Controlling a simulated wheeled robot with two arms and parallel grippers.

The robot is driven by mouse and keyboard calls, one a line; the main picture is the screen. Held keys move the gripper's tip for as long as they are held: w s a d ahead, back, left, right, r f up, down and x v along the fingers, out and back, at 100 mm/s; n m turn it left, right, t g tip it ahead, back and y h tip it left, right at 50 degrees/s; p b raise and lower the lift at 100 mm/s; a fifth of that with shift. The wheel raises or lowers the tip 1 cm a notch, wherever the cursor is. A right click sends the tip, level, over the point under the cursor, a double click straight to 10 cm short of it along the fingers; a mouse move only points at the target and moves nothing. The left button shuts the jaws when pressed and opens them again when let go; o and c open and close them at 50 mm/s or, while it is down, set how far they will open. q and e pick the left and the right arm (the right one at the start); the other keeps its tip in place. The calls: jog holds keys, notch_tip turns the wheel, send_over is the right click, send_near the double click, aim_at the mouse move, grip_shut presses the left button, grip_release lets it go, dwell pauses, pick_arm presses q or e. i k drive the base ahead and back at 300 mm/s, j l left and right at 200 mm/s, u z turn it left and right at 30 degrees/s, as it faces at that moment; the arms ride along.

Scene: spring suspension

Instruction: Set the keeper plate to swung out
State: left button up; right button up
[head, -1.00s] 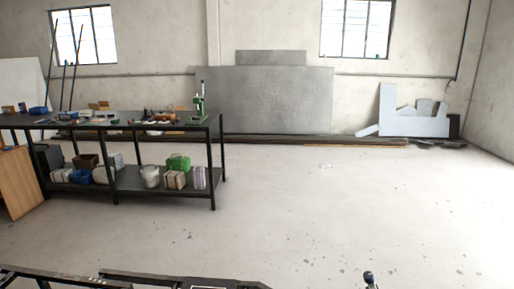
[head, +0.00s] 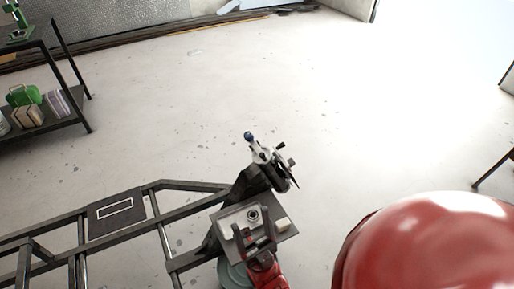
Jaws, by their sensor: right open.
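A small metal mechanism (head: 266,158) with a blue ball knob stands on the end of a black tubular frame (head: 190,188). It has grey and dark parts, and I cannot tell for sure which of them is the keeper plate. My right gripper (head: 254,233), dark on a red wrist, is open and in front of the mechanism, over a grey tray (head: 284,233). Its fingers appear empty and apart from the mechanism. They cover part of the tray. My left gripper is out of view.
On the tray are a dark ring (head: 253,214) and a pale block (head: 283,224). A dark panel with a white rectangle outline (head: 115,211) sits on the frame. A shelf bench (head: 60,112) stands at upper left. The floor beyond is clear.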

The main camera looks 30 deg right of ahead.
aim_at(254, 143)
jog(key=i+l+z, duration=0.1)
jog(key=z, duration=0.35)
jog(key=i+l+z, duration=0.1)
jog(key=l+z, duration=0.3)
jog(key=j, duration=0.1)
